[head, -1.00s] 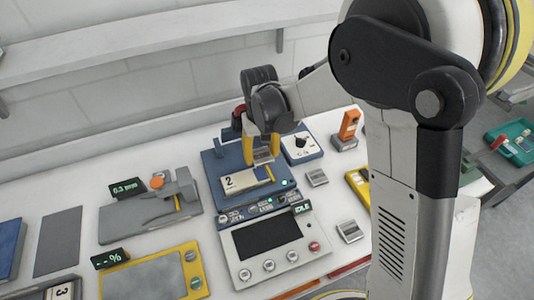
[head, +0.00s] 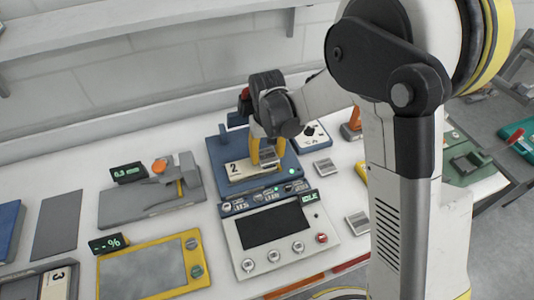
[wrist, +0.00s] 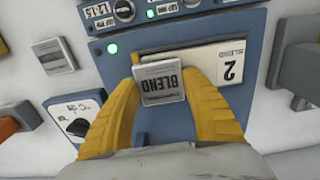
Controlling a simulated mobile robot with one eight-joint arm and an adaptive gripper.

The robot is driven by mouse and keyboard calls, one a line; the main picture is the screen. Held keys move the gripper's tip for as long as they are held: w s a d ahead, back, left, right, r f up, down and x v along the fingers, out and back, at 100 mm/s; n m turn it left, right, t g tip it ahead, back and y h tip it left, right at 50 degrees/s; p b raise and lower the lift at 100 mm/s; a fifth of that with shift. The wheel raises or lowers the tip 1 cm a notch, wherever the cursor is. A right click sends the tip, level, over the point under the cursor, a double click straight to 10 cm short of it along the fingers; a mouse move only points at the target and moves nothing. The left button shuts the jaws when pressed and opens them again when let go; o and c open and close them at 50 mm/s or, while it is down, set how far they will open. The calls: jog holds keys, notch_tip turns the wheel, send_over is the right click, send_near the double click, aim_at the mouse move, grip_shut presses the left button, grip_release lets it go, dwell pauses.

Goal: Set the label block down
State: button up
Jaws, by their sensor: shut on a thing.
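In the head view my gripper (head: 267,155) is over the blue machine (head: 219,152), beside the right end of a cream card marked 2 (head: 240,171). In the wrist view the block overlaps the left end of this card (wrist: 225,68). I cannot tell whether the block touches the machine's surface.
Similar grey blocks lie on the white bench to the right (head: 323,167) and (head: 358,223). A control panel marked IDLE (head: 290,247) stands in front of the machine. A dial box (head: 311,135) is to its right. A clamp device (head: 150,198) and a yellow-framed plate (head: 150,272) are left.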

jog(key=shift+f+b, duration=0.55)
jog(key=o, duration=1.3)
jog(key=shift+c, duration=0.2)
jog(key=shift+r, duration=0.1)
